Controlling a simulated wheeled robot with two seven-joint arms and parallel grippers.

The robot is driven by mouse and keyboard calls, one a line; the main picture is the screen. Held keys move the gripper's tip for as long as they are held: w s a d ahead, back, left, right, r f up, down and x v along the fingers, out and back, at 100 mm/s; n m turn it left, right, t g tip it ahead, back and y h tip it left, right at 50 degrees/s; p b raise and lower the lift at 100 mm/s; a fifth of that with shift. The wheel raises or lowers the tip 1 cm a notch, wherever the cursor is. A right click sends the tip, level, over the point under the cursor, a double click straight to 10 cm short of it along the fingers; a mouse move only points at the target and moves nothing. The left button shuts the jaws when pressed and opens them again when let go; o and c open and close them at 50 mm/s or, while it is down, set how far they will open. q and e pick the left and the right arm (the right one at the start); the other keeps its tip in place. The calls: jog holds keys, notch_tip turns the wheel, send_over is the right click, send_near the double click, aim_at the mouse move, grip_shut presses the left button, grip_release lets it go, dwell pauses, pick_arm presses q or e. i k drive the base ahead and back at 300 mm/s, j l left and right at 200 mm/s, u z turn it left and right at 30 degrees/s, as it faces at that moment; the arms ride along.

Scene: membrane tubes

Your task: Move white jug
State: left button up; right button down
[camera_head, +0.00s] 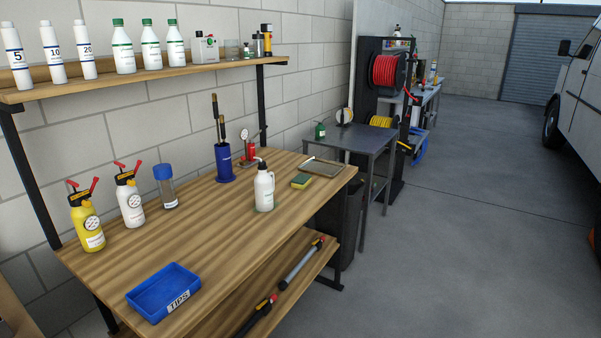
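A white jug (264,192) with a narrow neck, a small bent top and a label stands upright near the middle right of the wooden workbench (215,238). A faint green tint shows around its base. Neither of my grippers is in the head view, and nothing touches the jug.
A yellow pump sprayer (87,226), a white pump sprayer (130,203) and a blue-capped clear jar (166,190) stand at left. A blue tray (163,292) lies in front. A blue cup (223,167), a sponge (301,181) and a shallow tray (325,167) surround the jug; the bench's centre is clear.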

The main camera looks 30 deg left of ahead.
aim_at(264, 182)
jog(key=i+l+u, duration=0.1)
jog(key=i+u, duration=0.35)
jog(key=i+l+u, duration=0.25)
jog(key=u, duration=0.2)
jog(key=i+l+u, duration=0.6)
jog(key=l+u, duration=0.3)
jog(key=i+l+u, duration=0.2)
jog(key=l+u, duration=0.2)
